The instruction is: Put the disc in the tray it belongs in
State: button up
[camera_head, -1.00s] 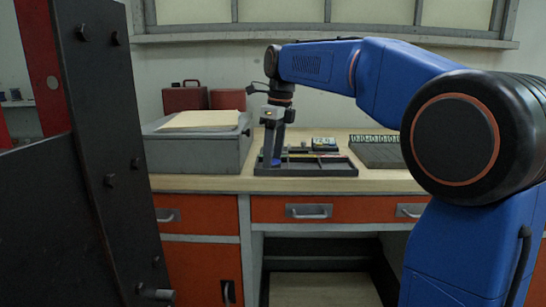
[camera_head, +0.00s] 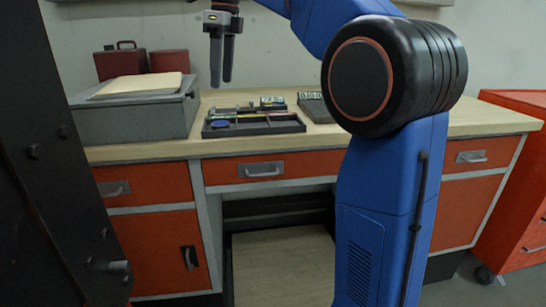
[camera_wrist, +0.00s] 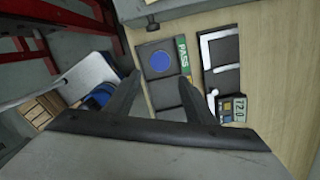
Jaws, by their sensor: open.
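The blue disc (camera_head: 220,124) lies flat in the left compartment of the dark divided tray (camera_head: 262,131) on the bench. In the wrist view the disc (camera_wrist: 161,60) sits inside a dark square compartment, beside a green label reading PASS (camera_wrist: 184,56). My gripper (camera_head: 221,82) hangs above the tray, pointing down, clear of the disc. The wrist view shows its two fingers (camera_wrist: 158,90) apart with nothing between them.
A gauge with a lit display (camera_wrist: 233,109) lies beside the tray. A grey box with papers (camera_head: 135,110) stands to the left, and red cases (camera_head: 120,62) stand behind it. A dark slanted panel (camera_head: 315,107) lies to the right. A dark upright frame (camera_head: 45,190) fills the left foreground.

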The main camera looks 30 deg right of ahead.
jog(key=s+d+f+n+t, duration=0.2)
jog(key=s+f+n, duration=1.1)
jog(key=s+f, duration=0.3)
jog(key=s+d+f+n+t+h, duration=0.1)
jog(key=s+d+f+n+t, duration=0.1)
jog(key=s+f+n, duration=1.1)
jog(key=s+d+f, duration=0.1)
jog(key=s+f, duration=0.2)
jog(key=f, duration=0.3)
jog(key=shift+s+d+f, duration=0.2)
jog(key=shift+d, duration=0.15)
